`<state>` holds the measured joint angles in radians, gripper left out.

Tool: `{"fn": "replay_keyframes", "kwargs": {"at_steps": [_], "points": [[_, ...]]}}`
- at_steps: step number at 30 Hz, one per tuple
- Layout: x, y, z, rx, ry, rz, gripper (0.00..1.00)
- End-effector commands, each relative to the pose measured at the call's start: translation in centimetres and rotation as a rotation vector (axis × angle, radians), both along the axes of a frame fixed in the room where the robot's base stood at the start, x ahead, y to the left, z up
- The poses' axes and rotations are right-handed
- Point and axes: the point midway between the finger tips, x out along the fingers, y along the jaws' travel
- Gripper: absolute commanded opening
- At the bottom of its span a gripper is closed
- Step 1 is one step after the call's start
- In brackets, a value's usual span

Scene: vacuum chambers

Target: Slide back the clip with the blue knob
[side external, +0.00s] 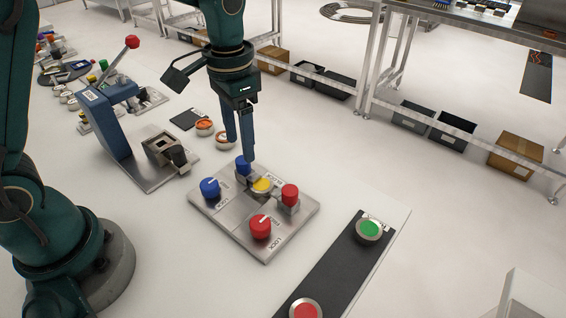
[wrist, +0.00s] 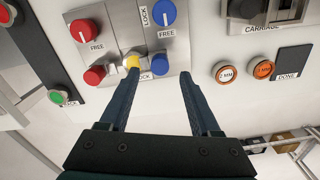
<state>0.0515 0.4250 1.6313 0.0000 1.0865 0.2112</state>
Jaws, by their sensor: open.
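A metal plate (side external: 232,232) carries two blue knobs, two red knobs and a yellow button (side external: 262,186). The rear blue knob (side external: 243,163), beside the yellow button, seems to be the clip's; it also shows in the wrist view (wrist: 160,64). The other blue knob (side external: 210,188) is a dial with a white mark, labelled LOCK and FREE (wrist: 164,12). My gripper (wrist: 158,82) is open and empty. In the wrist view its fingers lie either side of the clip's blue knob, tips just short of it. In the side view a finger partly overlaps that knob; contact is unclear.
The red-knobbed clip (side external: 290,196) and red dial (side external: 260,228) stand on the plate's right side. A blue lever press (side external: 112,125) stands to the left. A black strip (side external: 335,270) with green and red buttons lies to the right. Orange buttons (wrist: 226,72) lie beyond the plate.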

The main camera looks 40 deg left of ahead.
Motion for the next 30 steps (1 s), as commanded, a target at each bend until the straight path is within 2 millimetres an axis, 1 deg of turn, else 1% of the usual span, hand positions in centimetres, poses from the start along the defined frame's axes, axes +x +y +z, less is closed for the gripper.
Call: {"fn": "replay_keyframes", "kwargs": {"at_steps": [3, 6, 9, 13, 19, 20, 21, 23, 24, 30], "points": [[-0.1, 0.0, -1.7, 0.000, 0.004, 0.000, 0.64], [-0.1, 0.0, -2.9, 0.000, 0.003, 0.000, 0.64], [-0.1, 0.0, -3.7, 0.001, 0.002, 0.000, 0.64], [0.0, 0.0, -4.1, 0.000, -0.001, 0.000, 0.64], [0.0, 0.0, -4.1, 0.000, -0.002, 0.000, 0.64], [0.0, 0.0, -4.1, 0.000, -0.002, 0.000, 0.52], [0.0, 0.0, -4.1, 0.000, -0.002, 0.000, 0.37], [0.0, 0.0, -4.1, 0.000, -0.002, 0.000, 0.14], [0.0, 0.0, -4.1, 0.000, -0.002, 0.000, 0.00], [0.0, 0.0, -4.0, 0.000, -0.002, 0.000, 0.00]]}}
